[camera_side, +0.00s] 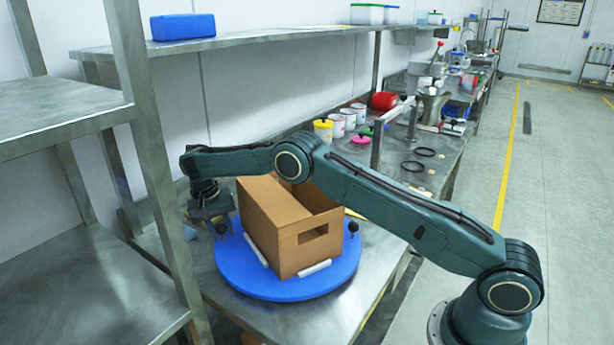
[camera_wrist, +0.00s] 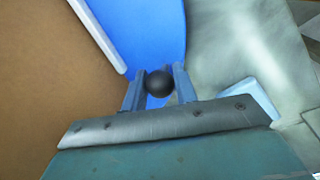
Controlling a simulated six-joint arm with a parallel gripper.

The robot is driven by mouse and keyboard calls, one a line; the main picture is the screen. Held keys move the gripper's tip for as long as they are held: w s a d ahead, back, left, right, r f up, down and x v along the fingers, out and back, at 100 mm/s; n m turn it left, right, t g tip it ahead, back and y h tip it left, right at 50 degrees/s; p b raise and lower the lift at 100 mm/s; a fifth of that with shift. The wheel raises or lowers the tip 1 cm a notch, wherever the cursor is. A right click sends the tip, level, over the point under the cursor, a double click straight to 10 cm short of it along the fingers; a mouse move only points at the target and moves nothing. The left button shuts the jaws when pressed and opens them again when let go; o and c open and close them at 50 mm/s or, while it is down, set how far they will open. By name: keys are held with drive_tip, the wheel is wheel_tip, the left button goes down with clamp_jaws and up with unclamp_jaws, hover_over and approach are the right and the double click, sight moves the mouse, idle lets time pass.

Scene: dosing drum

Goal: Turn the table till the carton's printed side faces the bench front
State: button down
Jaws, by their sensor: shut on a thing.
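The blue round table (camera_side: 287,287) lies on the metal bench. The open brown carton (camera_side: 282,225) stands on it between white strips (camera_side: 314,268). A side with a rectangular cut-out faces the lower right in the side view; I see no print on the sides in view. A black ball knob (camera_side: 353,227) stands at the table's right rim. My gripper (camera_side: 215,222) is at the left rim. In the wrist view my gripper (camera_wrist: 158,86) is shut on another black knob (camera_wrist: 160,83), with the carton (camera_wrist: 55,70) close on the left and the blue table (camera_wrist: 140,35) beneath.
A metal rack (camera_side: 150,150) stands close at the left. My arm reaches over the carton. White tubs (camera_side: 337,125), a yellow tub (camera_side: 323,131) and black rings (camera_side: 413,166) are farther along the bench. A shelf with a blue box (camera_side: 183,27) hangs above.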

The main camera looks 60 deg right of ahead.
drive_tip(key=shift+w+d+m, duration=0.35)
drive_tip(key=shift+d+m, duration=0.05)
drive_tip(key=shift+d, duration=0.1)
drive_tip(key=shift+w+d, duration=0.1)
drive_tip(key=shift+d, duration=0.05)
idle(0.5)
drive_tip(key=c, duration=1.1)
unclamp_jaws()
drive_tip(key=shift+c, duration=0.2)
